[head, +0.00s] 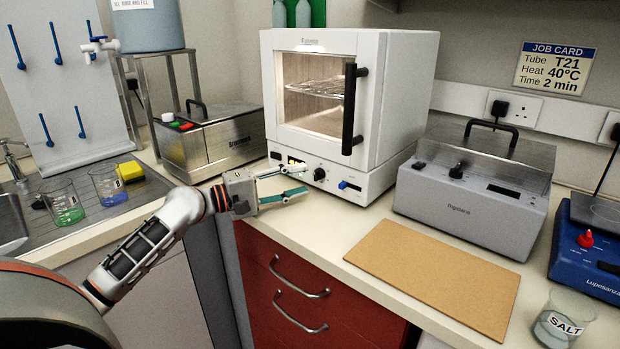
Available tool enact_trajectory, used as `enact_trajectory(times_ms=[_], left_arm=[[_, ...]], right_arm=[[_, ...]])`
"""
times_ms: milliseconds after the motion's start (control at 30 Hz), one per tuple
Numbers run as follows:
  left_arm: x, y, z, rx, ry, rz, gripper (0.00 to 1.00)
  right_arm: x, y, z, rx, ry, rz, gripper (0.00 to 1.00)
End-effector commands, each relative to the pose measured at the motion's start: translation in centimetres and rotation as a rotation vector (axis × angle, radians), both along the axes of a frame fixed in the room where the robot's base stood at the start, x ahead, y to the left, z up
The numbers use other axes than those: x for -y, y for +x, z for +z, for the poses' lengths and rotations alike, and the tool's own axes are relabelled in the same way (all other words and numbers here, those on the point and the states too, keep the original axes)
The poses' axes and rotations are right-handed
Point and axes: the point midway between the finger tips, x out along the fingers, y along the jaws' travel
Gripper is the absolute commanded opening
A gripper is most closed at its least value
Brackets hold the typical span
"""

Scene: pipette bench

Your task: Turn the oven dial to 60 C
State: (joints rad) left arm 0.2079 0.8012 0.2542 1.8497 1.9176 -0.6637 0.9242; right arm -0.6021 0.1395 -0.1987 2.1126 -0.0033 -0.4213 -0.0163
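The white oven (392,110) stands at the back of the bench with its glass door shut and its inside lit. Its black dial (319,174) is on the front panel below the door, between a small lit display (296,161) and a blue switch (349,187). The dial's setting and the display's digits are too small to read. My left gripper (305,180) is open and empty, in front of the panel, with its fingertips pointing at the dial and just left of it. I cannot tell whether they touch it. My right gripper is not in view.
The oven's black door handle (351,110) sticks out above the dial. A metal bath (212,138) stands left, a grey lidded unit (470,190) right. A brown board (435,275) lies in front. The wall job card (554,68) reads Heat 40°C.

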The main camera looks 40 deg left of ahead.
Motion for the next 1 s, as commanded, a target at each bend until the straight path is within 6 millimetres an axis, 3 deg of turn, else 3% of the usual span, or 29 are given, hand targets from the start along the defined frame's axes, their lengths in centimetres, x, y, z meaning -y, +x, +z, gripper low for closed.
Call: enact_trajectory(times_ms=[300, 667, 800, 1000], left_arm=[[1.4, 2.8, 0.1, 0.001, 0.0, 0.0, 0.36], [1.6, 3.2, 0.0, 0.0, 0.001, 0.0, 0.36], [1.6, 3.2, 0.0, 0.0, 0.001, 0.0, 0.03], [1.6, 3.1, 0.0, 0.0, 0.002, 0.0, 0.0]], right_arm=[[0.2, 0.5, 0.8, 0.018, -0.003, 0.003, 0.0], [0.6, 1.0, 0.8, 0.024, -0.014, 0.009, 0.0], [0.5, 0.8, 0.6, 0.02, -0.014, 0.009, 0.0], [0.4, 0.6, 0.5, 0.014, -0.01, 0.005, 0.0]])
